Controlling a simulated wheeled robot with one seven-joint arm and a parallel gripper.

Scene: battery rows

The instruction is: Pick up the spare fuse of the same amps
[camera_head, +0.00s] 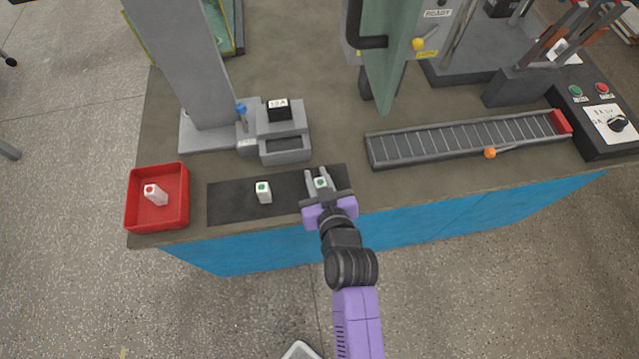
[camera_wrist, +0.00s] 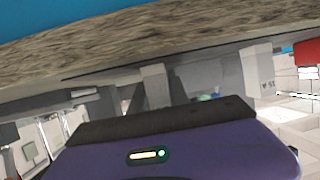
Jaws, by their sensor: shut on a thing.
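My gripper (camera_head: 320,181) is shut on a small white fuse (camera_head: 321,183) with a green top, at the right part of the dark mat (camera_head: 235,204). I cannot tell whether this fuse touches the mat. A second white fuse with a green top (camera_head: 263,192) stands on the mat to the left, apart from my gripper. A white fuse with a red top (camera_head: 155,195) lies tilted in the red tray (camera_head: 171,224). A black block with a white label (camera_head: 279,110) sits on the grey holder (camera_head: 286,156) behind the mat; its marking is too small to read surely.
A grey column (camera_head: 190,60) stands behind the mat. A ribbed conveyor-like tray (camera_head: 460,139) lies to the right, with a control box (camera_head: 604,124) beyond it. A green panel (camera_head: 388,70) stands at the back. The table's blue front edge is close to my gripper.

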